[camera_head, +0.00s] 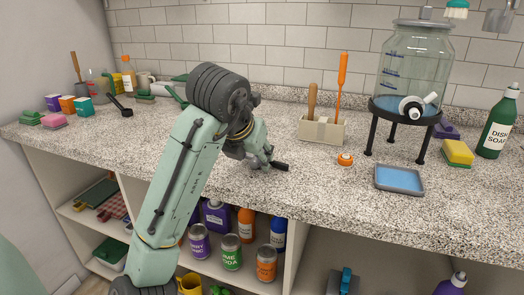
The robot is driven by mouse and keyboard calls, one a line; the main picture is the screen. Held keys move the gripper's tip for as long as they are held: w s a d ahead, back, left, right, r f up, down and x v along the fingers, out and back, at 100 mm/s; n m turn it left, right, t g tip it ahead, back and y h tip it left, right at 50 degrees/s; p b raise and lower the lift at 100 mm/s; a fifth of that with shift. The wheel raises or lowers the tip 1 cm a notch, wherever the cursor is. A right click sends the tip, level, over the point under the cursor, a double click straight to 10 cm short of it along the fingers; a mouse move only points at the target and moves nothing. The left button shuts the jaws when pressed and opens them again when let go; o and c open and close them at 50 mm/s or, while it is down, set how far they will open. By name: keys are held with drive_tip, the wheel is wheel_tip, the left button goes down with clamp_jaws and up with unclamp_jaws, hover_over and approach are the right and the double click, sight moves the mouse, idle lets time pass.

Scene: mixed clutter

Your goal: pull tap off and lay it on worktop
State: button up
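A tap (413,108), white and black, sits low on the front of a glass jar dispenser (412,55). The jar stands on a black legged stand (375,118) at the back right of the worktop (325,200). The tap sticks out towards the front and right, and its join with the jar is too small to make out. My gripper (277,164) is over the middle of the worktop, well to the left of the tap and apart from it. Its fingers are small and seen partly edge-on, so their opening is unclear. Nothing shows held in it.
A tool holder (321,131), an orange-and-white round piece (345,159) and a blue tray (399,179) lie between my gripper and the dispenser's front. A yellow sponge (458,153) and a green soap bottle (497,125) stand right. Bare worktop lies in front of the holder.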

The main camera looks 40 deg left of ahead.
drive_tip(key=v, duration=1.2)
